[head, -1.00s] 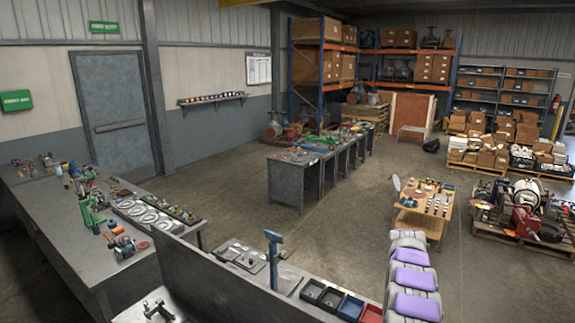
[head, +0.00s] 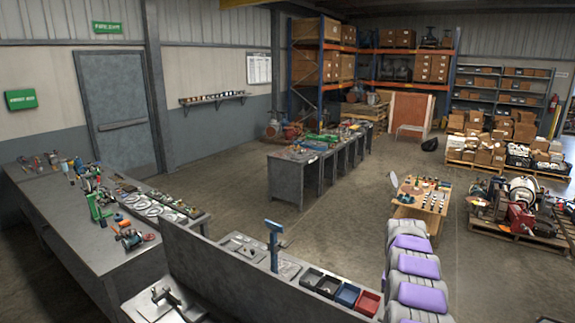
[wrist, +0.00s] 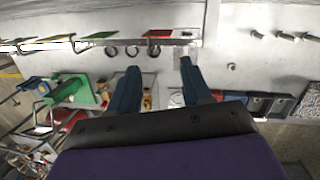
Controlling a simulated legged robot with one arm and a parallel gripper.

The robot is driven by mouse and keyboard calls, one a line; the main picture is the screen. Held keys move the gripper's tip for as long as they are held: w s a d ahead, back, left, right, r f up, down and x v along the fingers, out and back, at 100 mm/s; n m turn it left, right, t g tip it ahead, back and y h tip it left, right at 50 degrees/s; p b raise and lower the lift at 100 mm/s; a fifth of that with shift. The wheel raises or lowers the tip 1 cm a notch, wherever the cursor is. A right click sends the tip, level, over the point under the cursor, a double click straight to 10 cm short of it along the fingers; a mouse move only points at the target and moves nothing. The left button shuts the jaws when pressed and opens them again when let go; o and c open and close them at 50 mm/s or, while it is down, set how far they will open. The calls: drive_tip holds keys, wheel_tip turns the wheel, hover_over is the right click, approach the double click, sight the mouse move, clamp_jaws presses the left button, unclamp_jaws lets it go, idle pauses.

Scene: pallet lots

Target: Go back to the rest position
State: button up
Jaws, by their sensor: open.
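My gripper (wrist: 160,80) shows in the wrist view as two dark blue fingers. They stand apart with a clear gap, and nothing is held between them. A green part (wrist: 85,93) lies to the left of the fingers. Dark and blue bins (wrist: 262,102) are to the right. A black and purple body fills the bottom of the wrist view. I cannot make out my gripper in the head view.
A long grey bench (head: 75,235) with tools runs along the left. A near bench behind a grey panel (head: 240,275) holds small bins (head: 347,294). A workbench (head: 287,182) and wooden table (head: 425,213) stand beyond. Open floor (head: 340,220) lies between them.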

drive_tip(key=s+a+r+n, duration=0.2)
drive_tip(key=s+a+r, duration=0.85)
drive_tip(key=r, duration=0.25)
drive_tip(key=s+a+r+n, duration=0.1)
drive_tip(key=s+a+r, duration=0.25)
drive_tip(key=s, duration=0.65)
drive_tip(key=s+a+r+n, duration=0.1)
drive_tip(key=s+a+r, duration=0.25)
drive_tip(key=s, duration=0.55)
drive_tip(key=s+a+f+n, duration=0.1)
drive_tip(key=s+f, duration=0.1)
drive_tip(key=s, duration=0.7)
drive_tip(key=s+a+f, duration=0.1)
drive_tip(key=s+f, duration=0.2)
drive_tip(key=s, duration=0.7)
wheel_tip(320, 180, down, 15)
drive_tip(key=b, duration=1.5)
drive_tip(key=shift+w+y, duration=0.2)
drive_tip(key=shift+y, duration=0.1)
drive_tip(key=shift+d+r, duration=0.1)
drive_tip(key=shift+c, duration=0.6)
